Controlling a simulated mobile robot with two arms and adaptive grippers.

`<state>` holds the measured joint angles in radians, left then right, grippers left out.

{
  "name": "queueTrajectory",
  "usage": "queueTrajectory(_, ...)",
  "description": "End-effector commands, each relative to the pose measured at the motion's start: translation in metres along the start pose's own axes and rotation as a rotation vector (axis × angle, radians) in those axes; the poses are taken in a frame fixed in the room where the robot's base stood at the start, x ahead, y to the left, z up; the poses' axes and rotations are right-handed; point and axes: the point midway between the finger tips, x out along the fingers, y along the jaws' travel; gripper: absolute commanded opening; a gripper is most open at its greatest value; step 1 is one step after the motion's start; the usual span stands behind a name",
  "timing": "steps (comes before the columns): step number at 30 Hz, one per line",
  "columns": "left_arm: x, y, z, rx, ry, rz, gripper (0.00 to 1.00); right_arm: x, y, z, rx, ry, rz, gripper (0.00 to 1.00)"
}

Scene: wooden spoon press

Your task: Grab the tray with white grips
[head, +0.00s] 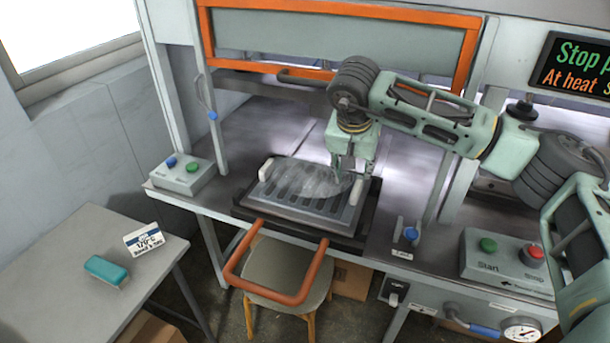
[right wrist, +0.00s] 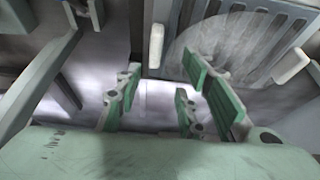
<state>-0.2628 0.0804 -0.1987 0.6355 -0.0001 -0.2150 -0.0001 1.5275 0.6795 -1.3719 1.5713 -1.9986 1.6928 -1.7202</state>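The tray with white grips (head: 285,211) is a grey slotted plate on a dark sliding frame in the press. It also shows at the top of the right wrist view (right wrist: 235,8). One white grip (head: 265,169) is at its left end, and the other (right wrist: 290,66) is clearer in the wrist view. A hazy round disc (head: 300,181) lies over its slots. My right gripper (head: 345,182) is above the tray's back right part, pointing down. Its green finger pads are apart with nothing between them, and both grips are outside the fingers. My left gripper is not in view.
An orange U-shaped handle (head: 283,297) sticks out in front of the press, above a stool (head: 275,266). The orange-framed guard (head: 466,55) is above and behind the tray. Button boxes (head: 180,178) (head: 500,265) stand either side. A side table (head: 70,300) holds a teal block.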

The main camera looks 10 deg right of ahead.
Motion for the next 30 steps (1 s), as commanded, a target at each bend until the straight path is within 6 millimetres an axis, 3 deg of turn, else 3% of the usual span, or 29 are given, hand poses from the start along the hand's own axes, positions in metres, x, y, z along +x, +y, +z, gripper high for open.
queueTrajectory(3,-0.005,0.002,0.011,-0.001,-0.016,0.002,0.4,0.011,0.003,-0.001,-0.001,0.001,0.009,0.36)
queueTrajectory(9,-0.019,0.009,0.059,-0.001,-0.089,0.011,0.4,0.033,0.003,0.0,-0.001,-0.001,0.008,0.36)
queueTrajectory(12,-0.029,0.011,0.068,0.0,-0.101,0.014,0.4,0.048,0.004,0.001,-0.001,-0.002,0.008,0.36)
queueTrajectory(14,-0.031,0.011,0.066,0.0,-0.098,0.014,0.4,0.058,0.004,0.001,-0.001,-0.003,0.006,0.36)
queueTrajectory(18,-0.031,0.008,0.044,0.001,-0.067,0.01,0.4,0.072,0.003,0.001,0.0,0.0,0.003,0.36)
queueTrajectory(23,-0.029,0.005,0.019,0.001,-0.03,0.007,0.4,0.075,0.003,0.002,-0.001,0.001,0.002,0.36)
queueTrajectory(26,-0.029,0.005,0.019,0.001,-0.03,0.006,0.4,0.075,0.003,0.002,-0.001,0.001,0.002,0.35)
queueTrajectory(30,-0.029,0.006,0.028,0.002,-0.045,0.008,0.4,0.075,0.003,0.002,-0.001,0.001,0.002,0.23)
